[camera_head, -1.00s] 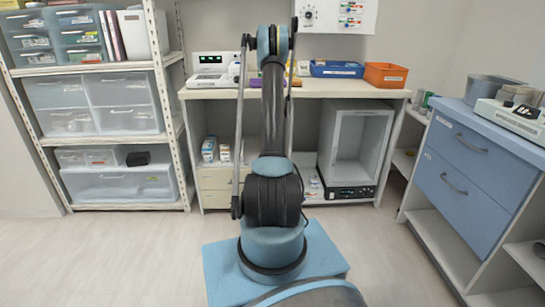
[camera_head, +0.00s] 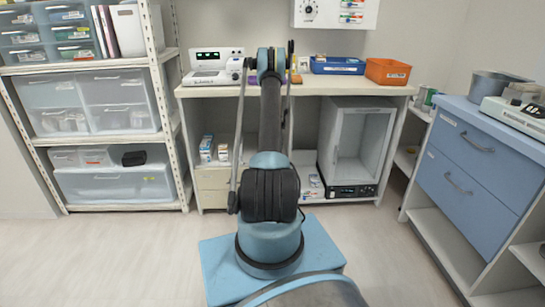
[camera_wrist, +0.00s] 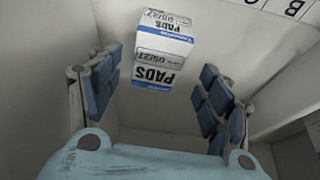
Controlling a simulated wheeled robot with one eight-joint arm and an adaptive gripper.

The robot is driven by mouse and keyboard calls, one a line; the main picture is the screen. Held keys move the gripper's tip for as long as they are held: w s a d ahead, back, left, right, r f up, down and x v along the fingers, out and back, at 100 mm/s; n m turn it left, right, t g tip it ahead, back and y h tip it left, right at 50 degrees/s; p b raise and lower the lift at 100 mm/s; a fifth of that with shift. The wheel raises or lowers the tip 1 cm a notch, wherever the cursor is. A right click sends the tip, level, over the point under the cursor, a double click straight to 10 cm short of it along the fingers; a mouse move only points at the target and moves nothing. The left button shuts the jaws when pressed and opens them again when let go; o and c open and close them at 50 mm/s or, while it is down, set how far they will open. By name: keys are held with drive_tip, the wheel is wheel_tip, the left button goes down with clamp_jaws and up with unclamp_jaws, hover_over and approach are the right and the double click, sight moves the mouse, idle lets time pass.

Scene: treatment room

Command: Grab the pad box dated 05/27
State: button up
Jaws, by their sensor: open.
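A white and blue pad box (camera_wrist: 162,50) shows at the top middle of the wrist view, with "PADS" and "05/27" printed upside down in the picture. It sits in a pale shelf compartment. My gripper (camera_wrist: 160,78) is open, with blue-padded fingers to the left and right of the box in the picture and gaps between them and it. Nothing is held. In the head view my arm hides the gripper. Small boxes (camera_head: 206,149) stand on the shelf under the counter there; their print is too small to read.
The compartment's walls are close on both sides in the wrist view, and a strip lettered B and C (camera_wrist: 283,7) is at the top right. A blue drawer unit (camera_head: 468,165) is at the right.

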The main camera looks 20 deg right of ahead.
drive_tip(key=shift+x, duration=2.65)
drive_tip(key=shift+s+d, duration=0.1)
drive_tip(key=shift+d, duration=0.05)
drive_tip(key=c, duration=1.2)
